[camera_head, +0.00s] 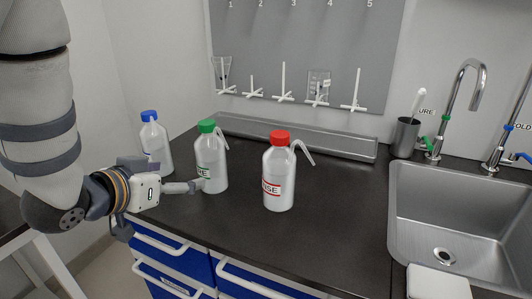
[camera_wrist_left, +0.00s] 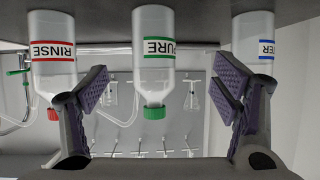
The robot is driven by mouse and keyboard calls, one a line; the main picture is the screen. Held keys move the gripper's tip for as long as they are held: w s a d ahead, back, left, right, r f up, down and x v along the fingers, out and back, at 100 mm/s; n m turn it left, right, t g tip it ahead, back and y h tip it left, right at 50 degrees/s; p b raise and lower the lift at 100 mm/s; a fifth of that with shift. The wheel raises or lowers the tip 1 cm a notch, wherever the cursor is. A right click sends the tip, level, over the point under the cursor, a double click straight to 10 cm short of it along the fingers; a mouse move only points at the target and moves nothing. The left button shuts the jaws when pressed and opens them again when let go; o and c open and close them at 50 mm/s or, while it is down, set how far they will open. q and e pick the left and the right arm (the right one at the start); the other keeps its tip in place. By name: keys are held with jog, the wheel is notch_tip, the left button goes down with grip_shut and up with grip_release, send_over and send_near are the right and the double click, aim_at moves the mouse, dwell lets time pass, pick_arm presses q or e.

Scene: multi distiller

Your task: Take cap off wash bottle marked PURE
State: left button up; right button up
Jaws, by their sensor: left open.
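The wash bottle marked PURE (camera_head: 211,168) stands upright on the dark counter, with a green cap (camera_head: 207,126) and a thin bent spout. My left gripper (camera_head: 194,186) is low at its left side in the head view; part of the label is hidden there. In the left wrist view, which is upside down, the PURE bottle (camera_wrist_left: 153,60) shows between the two spread fingers of my left gripper (camera_wrist_left: 160,92), with clear space on both sides. Its green cap (camera_wrist_left: 154,113) is on. The left gripper is open and empty.
A red-capped bottle marked RINSE (camera_head: 279,178) stands to the right, a blue-capped bottle (camera_head: 154,143) behind left. A metal trough (camera_head: 300,139), a grey cup (camera_head: 404,137) and a sink (camera_head: 455,215) lie beyond. The front middle counter (camera_head: 310,240) is clear.

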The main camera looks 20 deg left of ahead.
aim_at(211, 157)
pick_arm(q)
jog(key=w+b, duration=0.2)
jog(key=w, duration=0.2)
jog(key=shift+d+t, duration=0.15)
jog(key=shift+t, duration=0.15)
jog(key=x, duration=0.2)
jog(key=b+x, duration=0.1)
jog(key=x, duration=0.2)
jog(key=r+x, duration=0.1)
jog(key=x, duration=0.2)
jog(key=shift+w+d, duration=0.4)
jog(key=shift+r, duration=0.1)
pick_arm(e)
jog(key=shift+g, duration=0.8)
jog(key=s+f, duration=0.4)
jog(key=shift+d, duration=0.1)
pick_arm(q)
jog(key=c, duration=1)
